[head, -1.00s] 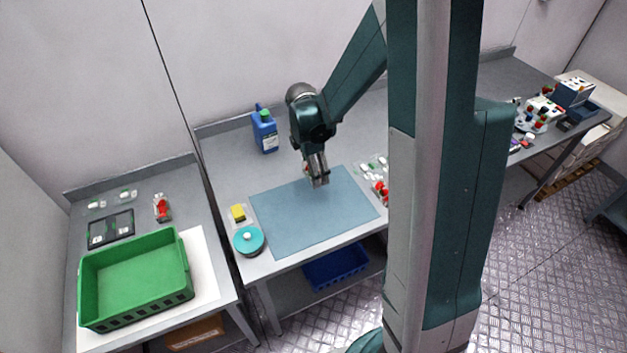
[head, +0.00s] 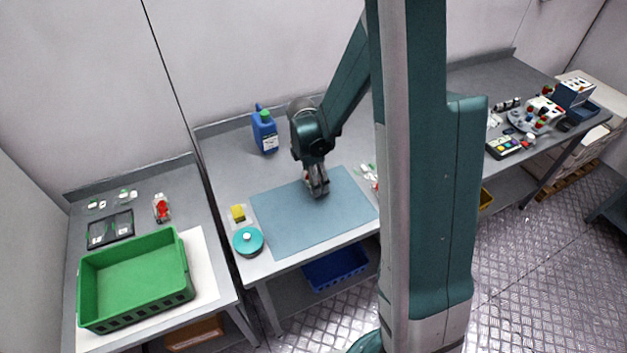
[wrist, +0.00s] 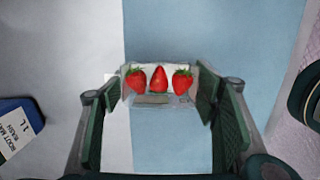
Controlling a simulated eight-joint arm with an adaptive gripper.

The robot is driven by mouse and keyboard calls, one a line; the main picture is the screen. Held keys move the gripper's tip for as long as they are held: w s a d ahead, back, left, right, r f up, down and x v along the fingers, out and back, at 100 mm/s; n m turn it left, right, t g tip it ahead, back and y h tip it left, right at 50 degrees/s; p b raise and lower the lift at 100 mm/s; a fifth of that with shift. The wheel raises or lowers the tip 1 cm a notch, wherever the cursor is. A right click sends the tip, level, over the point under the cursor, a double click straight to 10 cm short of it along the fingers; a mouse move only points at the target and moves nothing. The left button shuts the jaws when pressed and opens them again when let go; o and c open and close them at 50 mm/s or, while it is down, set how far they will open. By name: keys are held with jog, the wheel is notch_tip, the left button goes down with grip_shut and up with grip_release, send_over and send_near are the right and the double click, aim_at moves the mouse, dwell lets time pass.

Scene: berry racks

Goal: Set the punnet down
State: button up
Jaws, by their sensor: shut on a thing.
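The punnet (wrist: 184,102) is a small clear tray with three red strawberries in a row, seen in the wrist view between my gripper's fingers. My gripper (wrist: 160,105) is shut on it, one finger pad at each side. In the head view my gripper (head: 318,190) points down over the back part of the blue mat (head: 310,222), and the punnet is mostly hidden by the fingers. I cannot tell whether the punnet touches the mat. In the wrist view the mat (wrist: 165,150) lies below the punnet, its left edge passing under it.
A blue jug (head: 264,132) stands behind the mat. A green crate (head: 135,321) is on the left table. Most of the mat is clear.

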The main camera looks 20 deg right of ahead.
jog(key=shift+f, duration=0.35)
jog(key=o, duration=0.9)
jog(key=shift+r, duration=0.1)
jog(key=shift+a+r+p, duration=0.1)
jog(key=shift+a+r, duration=0.15)
jog(key=shift+r, duration=1.75)
jog(key=shift+a+r+p, duration=0.15)
jog(key=shift+a+r, duration=0.1)
jog(key=shift+r, duration=1.75)
jog(key=shift+a+r+p, duration=0.1)
jog(key=shift+a+r, duration=0.15)
jog(key=shift+r, duration=1.75)
jog(key=shift+r, duration=0.1)
